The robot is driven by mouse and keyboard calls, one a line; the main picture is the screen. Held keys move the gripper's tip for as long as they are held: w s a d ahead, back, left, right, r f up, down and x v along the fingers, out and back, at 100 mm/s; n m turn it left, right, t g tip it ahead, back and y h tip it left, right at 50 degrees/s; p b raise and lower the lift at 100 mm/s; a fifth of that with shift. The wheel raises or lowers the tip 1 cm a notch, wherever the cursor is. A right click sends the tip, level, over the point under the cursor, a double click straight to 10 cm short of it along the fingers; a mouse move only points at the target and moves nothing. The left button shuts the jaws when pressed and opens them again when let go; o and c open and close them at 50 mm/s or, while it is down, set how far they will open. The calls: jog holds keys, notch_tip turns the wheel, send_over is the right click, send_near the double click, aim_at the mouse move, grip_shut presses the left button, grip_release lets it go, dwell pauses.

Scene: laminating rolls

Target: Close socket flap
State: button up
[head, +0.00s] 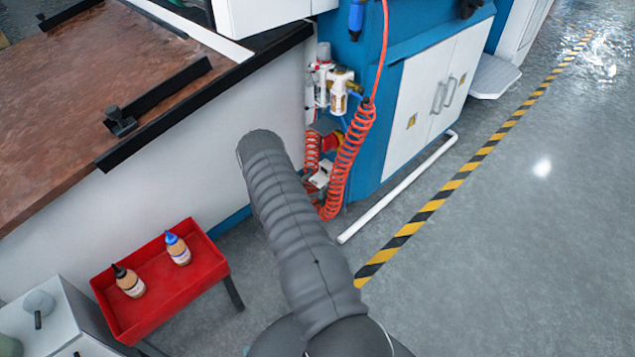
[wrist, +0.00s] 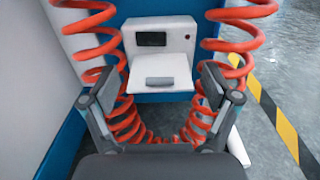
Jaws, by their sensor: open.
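The socket (wrist: 150,39) is a dark rectangular opening in a white box in the wrist view, straight ahead of my gripper. Its white flap (wrist: 177,70) hangs open below it, jutting toward me, with a grey raised piece on its face. My gripper (wrist: 157,88) is open and empty, its two fingers spread to the left and right, lower than the socket and nearer the camera. No finger visibly touches the flap. In the head view, a white part that looks like the flap (head: 322,176) shows just past my arm; my gripper is hidden there.
Orange coiled hoses (head: 347,165) hang on both sides of the socket, close around my fingers. A white bench (head: 225,140) stands left, a blue machine with white doors (head: 430,85) right. A red tray (head: 170,290) with two bottles is at lower left. Floor at right is clear.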

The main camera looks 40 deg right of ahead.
jog(key=shift+d, duration=0.4)
jog(key=shift+c, duration=0.2)
jog(key=c, duration=1.1)
jog(key=f+h+b, duration=0.1)
jog(key=b, duration=0.2)
jog(key=shift+f, duration=0.1)
jog(key=b, duration=0.1)
jog(key=h+b, duration=0.1)
jog(key=shift+d+f+b, duration=0.1)
jog(key=shift+f+b, duration=0.15)
jog(key=shift+b, duration=0.1)
jog(key=shift+d+h+b, duration=0.1)
jog(key=shift+h+b, duration=0.45)
jog(key=shift+h, duration=0.25)
jog(key=shift+d+h, duration=0.2)
jog(key=shift+h, duration=1)
